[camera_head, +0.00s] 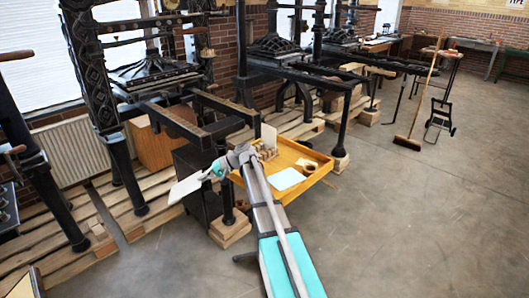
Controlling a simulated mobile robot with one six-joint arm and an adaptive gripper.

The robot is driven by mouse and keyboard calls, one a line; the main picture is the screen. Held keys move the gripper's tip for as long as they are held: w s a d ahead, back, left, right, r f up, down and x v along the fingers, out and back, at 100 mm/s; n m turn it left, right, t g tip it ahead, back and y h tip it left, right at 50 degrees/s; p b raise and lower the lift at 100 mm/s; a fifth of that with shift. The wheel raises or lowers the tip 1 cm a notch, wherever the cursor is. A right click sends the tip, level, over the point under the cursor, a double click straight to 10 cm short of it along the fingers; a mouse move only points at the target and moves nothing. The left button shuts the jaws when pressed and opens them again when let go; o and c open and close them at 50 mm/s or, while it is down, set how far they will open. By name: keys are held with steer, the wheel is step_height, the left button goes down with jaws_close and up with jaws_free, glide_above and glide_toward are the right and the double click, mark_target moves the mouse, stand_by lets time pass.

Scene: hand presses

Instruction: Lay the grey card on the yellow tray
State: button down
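A pale grey card (185,188) sticks out to the left from the end of my gripper (206,175), which looks shut on its right edge. The card is held in the air, tilted, left of the yellow tray (262,190). My arm reaches up from the bottom and crosses in front of the tray's left part, hiding some of it. The fingertips are small, so the grip is hard to see in detail.
On the tray lie a pale bluish sheet (286,179), a round brown item (308,166) and a small wooden rack (267,152) with an upright white card (268,136). Black presses (150,75) stand behind on pallets. The floor at right is open, with a broom (408,142).

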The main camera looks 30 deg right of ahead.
step_height(320, 180, up, 9)
steer(key=p, duration=0.7)
steer(key=shift+f+p, duration=0.15)
steer(key=shift+p, duration=0.2)
steer(key=shift+s, duration=0.15)
